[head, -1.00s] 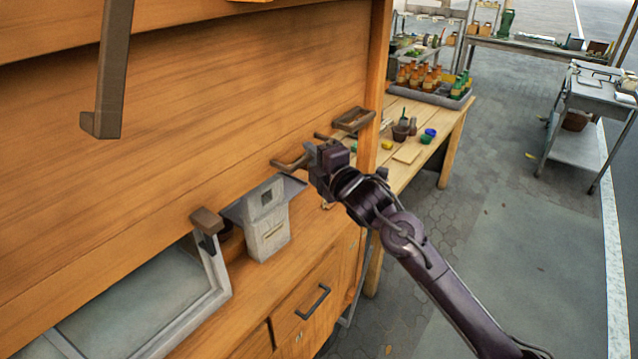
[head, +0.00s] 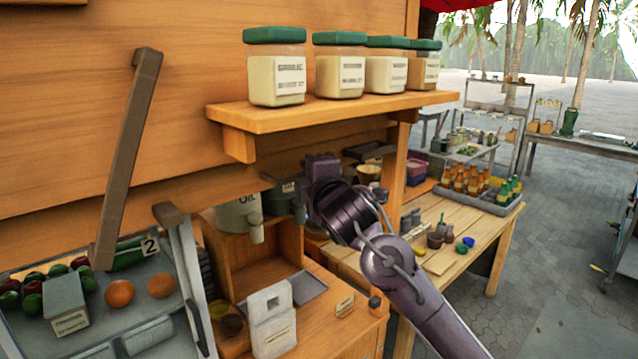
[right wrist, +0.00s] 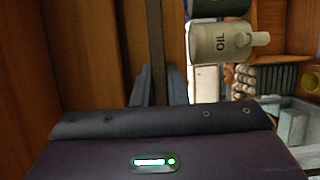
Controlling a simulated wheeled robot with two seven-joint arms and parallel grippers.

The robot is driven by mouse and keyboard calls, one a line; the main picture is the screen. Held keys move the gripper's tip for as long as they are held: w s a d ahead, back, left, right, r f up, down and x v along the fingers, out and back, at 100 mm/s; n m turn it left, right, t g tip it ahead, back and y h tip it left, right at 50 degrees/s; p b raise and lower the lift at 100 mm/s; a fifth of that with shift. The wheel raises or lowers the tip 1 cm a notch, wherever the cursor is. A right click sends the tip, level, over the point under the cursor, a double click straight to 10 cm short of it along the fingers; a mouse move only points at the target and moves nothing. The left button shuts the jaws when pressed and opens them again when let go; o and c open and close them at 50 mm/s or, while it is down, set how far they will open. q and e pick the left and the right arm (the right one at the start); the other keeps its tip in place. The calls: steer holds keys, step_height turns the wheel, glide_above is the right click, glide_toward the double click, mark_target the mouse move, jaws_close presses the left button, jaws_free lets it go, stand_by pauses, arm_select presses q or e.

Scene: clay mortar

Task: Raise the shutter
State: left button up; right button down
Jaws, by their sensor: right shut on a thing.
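The shutter (head: 60,150) is a wide orange-brown wooden panel across the left of the head view. Its lower edge stands above the counter, with an open gap beneath. My right gripper (head: 290,178) is at the shutter's lower edge, shut on the handle, which is mostly hidden behind the gripper in the head view. In the right wrist view a dark handle bar (right wrist: 154,45) runs between the two fingers (right wrist: 160,88). My left gripper is not in view.
A shelf (head: 330,110) with several green-lidded jars stands just above my right gripper. Under the shutter are an oil can (head: 238,215), a grey box (head: 270,320) and a produce tray (head: 190,290). A long brown bar (head: 128,150) hangs at left. A wooden table (head: 480,235) stands at right.

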steer(key=shift+d+r, duration=0.15)
steer(key=shift+r, duration=0.45)
steer(key=c, duration=1.8)
jaws_free()
steer(key=shift+c, duration=0.2)
steer(key=o, duration=0.4)
steer(key=shift+f, duration=0.1)
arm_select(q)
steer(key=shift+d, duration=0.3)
arm_select(e)
steer(key=shift+f, duration=0.15)
